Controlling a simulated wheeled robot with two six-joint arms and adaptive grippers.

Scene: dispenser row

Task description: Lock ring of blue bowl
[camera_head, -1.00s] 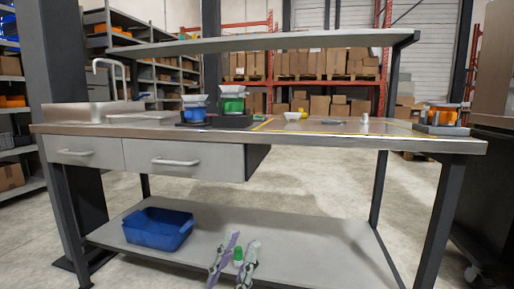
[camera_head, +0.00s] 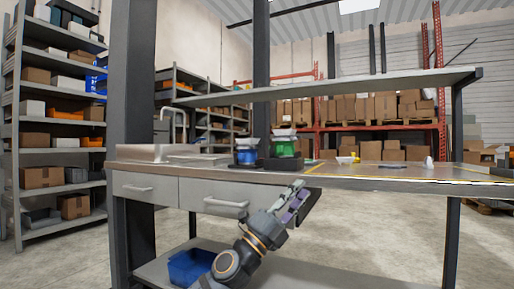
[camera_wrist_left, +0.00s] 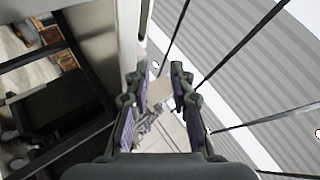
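The dispenser with the blue bowl (camera_head: 246,156) stands upright on the workbench, left of the dispenser with the green bowl (camera_head: 283,148). Both have pale tops and dark bases. The lock ring of the blue bowl is too small to make out. My left gripper (camera_head: 294,201) is in front of the drawer unit, below the bench top and right of the blue bowl. It is apart from both dispensers. In the left wrist view the two fingers with purple pads (camera_wrist_left: 160,80) are spread, with nothing between them. My right gripper is not in view.
The workbench top (camera_head: 340,170) has its front edge just above my left gripper, and a shelf (camera_head: 340,84) spans above it. Drawers (camera_head: 210,195) are below. A blue crate (camera_head: 188,268) sits on the lower shelf. A white bowl (camera_head: 345,160) stands right of the dispensers.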

